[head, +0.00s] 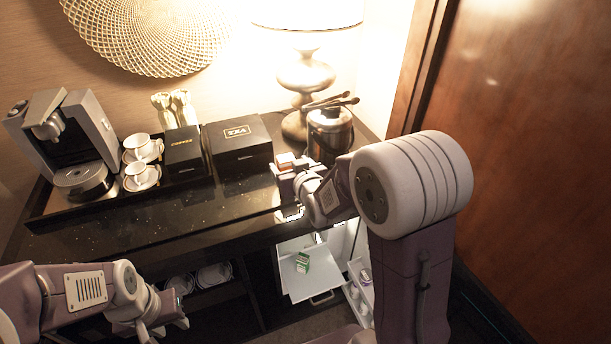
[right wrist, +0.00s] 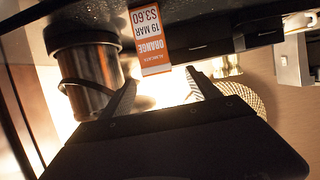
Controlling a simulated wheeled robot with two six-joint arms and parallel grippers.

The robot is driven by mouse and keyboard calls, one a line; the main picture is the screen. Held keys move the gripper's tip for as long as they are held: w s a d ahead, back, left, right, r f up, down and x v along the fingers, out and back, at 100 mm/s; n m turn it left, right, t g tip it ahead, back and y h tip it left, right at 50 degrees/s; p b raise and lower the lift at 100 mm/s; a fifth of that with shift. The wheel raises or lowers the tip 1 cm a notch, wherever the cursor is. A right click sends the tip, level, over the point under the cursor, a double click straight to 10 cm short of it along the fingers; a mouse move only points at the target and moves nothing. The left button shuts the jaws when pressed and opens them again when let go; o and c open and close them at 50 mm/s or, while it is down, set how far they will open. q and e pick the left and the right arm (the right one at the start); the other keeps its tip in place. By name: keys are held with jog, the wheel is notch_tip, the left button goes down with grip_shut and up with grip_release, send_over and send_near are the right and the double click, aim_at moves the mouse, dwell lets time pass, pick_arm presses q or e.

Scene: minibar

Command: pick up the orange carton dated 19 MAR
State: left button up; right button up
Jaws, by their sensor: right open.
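The orange-and-white carton (right wrist: 152,40) shows upside down in the right wrist view, its label reading ORANGE, 19 MAR and $3.60. In the head view an orange-and-white piece of it (head: 286,160) shows at my right gripper (head: 288,181), by the counter's front right part. In the right wrist view the open fingers of my right gripper (right wrist: 162,88) lie on either side of the carton's near end. I cannot tell whether they touch it. My left gripper (head: 165,308) is low at the left, in front of the cabinet; its jaws are unclear.
The dark counter (head: 150,228) holds a coffee machine (head: 70,140), cups, a COFFEE box (head: 183,150), a TEA box (head: 240,143), a lamp (head: 304,80) and a metal bucket (head: 329,135). Below, an open lit fridge (head: 318,284) holds a green carton (head: 302,262).

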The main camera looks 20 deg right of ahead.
aim_at(288, 168)
jog(key=shift+d+f, duration=0.2)
jog(key=shift+f, duration=0.9)
jog(key=w, duration=0.1)
jog(key=w+f, duration=0.1)
jog(key=w, duration=0.1)
jog(key=shift+w+a+f+g, duration=0.1)
jog(key=shift+w+f+g, duration=0.15)
jog(key=shift+w+g, duration=0.05)
jog(key=p+x, duration=0.1)
jog(key=x, duration=0.4)
jog(key=shift+w, duration=0.2)
jog(key=shift+s+r, duration=0.15)
jog(key=shift+c, duration=1.2)
jog(key=c, duration=0.5)
grip_shut()
jog(key=shift+r, duration=0.1)
